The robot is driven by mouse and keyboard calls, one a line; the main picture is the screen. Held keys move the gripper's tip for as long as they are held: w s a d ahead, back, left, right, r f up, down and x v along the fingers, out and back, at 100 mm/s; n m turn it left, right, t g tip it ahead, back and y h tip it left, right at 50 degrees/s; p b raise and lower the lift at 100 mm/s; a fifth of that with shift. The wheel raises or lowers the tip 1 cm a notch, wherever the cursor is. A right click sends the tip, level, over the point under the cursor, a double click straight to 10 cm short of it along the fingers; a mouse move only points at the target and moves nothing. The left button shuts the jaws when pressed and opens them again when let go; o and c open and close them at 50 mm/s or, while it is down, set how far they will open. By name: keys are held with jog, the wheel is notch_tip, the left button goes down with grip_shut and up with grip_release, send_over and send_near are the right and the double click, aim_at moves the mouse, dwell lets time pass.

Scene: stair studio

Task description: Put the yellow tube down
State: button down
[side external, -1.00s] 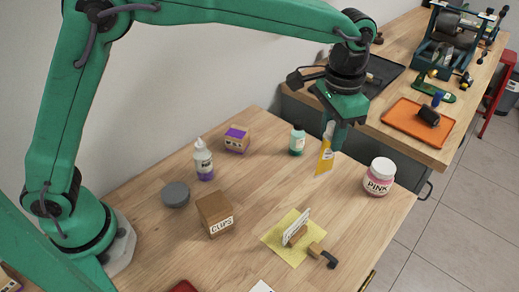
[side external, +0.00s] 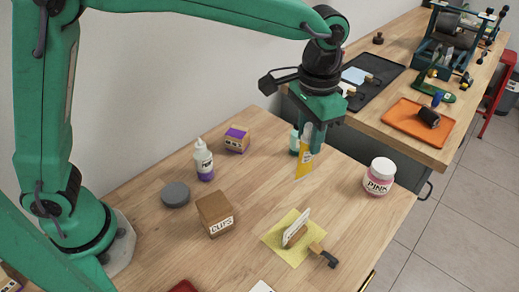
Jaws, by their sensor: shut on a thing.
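The yellow tube (side external: 304,164) has a pale upper end and a dark printed label. It hangs upright below my gripper (side external: 312,138), which is shut on its upper part. Its lower end is close to the wooden table; I cannot tell if it touches. The green fingers hide part of the tube's top.
A pink jar (side external: 379,180) stands to the right. A cardboard box (side external: 215,217), white bottle (side external: 204,167) and purple-topped box (side external: 237,142) stand left. Bare wood (side external: 260,185) lies between them.

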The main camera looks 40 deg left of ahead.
jog(key=s+a+n, duration=0.2)
jog(key=s+a, duration=0.3)
jog(key=s, duration=0.4)
jog(key=shift+f+n, duration=0.25)
jog(key=shift+n, duration=0.15)
jog(key=shift+a, duration=0.1)
jog(key=w+a+f, duration=0.7)
jog(key=w+f, duration=0.1)
jog(key=f, duration=0.3)
jog(key=shift+w+a, duration=0.3)
jog(key=shift+a, duration=0.05)
jog(key=shift+f, duration=0.15)
jog(key=c, duration=1.1)
grip_release()
notch_tip(320, 180, up, 12)
jog(key=shift+r, duration=0.15)
